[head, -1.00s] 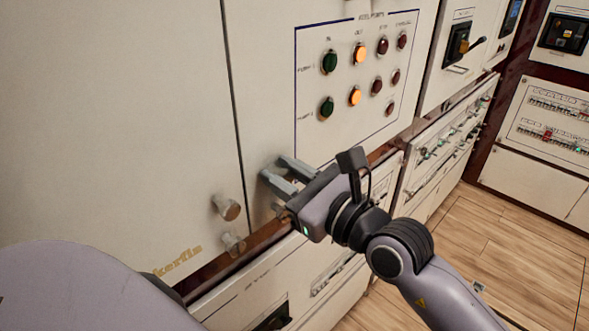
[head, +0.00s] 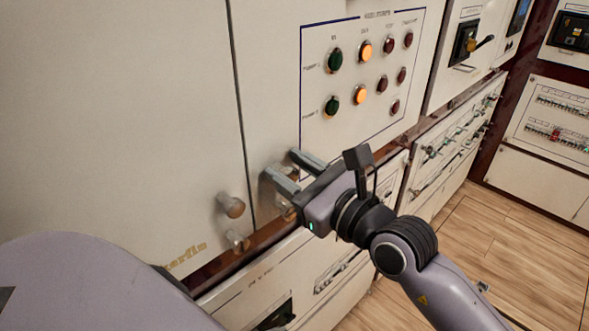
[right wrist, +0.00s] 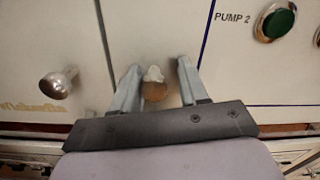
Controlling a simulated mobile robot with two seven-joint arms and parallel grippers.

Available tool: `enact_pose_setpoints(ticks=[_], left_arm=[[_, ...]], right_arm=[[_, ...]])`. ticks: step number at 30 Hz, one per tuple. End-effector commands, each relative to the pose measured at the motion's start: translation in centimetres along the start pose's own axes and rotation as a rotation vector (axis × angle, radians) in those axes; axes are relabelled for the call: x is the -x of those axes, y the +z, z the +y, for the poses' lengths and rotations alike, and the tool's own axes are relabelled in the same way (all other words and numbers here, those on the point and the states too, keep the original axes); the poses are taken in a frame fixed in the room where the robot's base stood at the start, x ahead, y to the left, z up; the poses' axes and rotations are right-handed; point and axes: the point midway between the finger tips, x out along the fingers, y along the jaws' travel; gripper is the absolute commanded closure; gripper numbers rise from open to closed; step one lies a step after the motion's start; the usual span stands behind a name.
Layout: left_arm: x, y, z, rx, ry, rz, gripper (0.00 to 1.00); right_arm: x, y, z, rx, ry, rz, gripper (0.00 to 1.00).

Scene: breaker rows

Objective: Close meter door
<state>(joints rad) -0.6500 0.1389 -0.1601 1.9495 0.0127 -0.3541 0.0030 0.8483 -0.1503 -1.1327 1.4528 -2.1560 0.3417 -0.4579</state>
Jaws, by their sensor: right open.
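My right gripper (head: 282,166) is open, its two fingers pointing at the cream cabinet front. In the right wrist view, a round metal knob (right wrist: 155,88) sits between the open fingers; I cannot tell whether they touch it. This knob is on the panel with the pump lamps (head: 412,75), just right of a vertical seam. To the left of the seam is a large plain cream door (head: 120,120) with another knob (head: 231,205), which also shows in the wrist view (right wrist: 55,86). Which one is the meter door is not marked. Both fronts look nearly flush. My left gripper is out of view.
A further metal fitting (head: 237,241) sits below the left knob. Lower cabinets (head: 250,290) run under a dark red ledge. A black switch with a handle (head: 466,45) is at the upper right.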

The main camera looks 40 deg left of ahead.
Motion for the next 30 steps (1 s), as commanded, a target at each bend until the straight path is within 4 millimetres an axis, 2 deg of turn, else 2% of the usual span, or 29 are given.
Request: enact_pose_setpoints(ticks=[1,7,21,30], left_arm=[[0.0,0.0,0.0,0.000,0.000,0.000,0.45],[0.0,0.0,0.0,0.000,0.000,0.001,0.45],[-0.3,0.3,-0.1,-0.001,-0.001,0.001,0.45],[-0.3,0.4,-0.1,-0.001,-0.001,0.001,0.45]], right_arm=[[-0.3,0.2,1.0,-0.003,0.020,-0.003,0.45],[0.3,0.2,1.0,-0.006,0.021,-0.003,0.45],[6.5,-0.1,0.0,-0.003,0.002,-0.005,0.45],[7.6,0.0,-0.2,-0.003,-0.001,-0.005,0.45]])
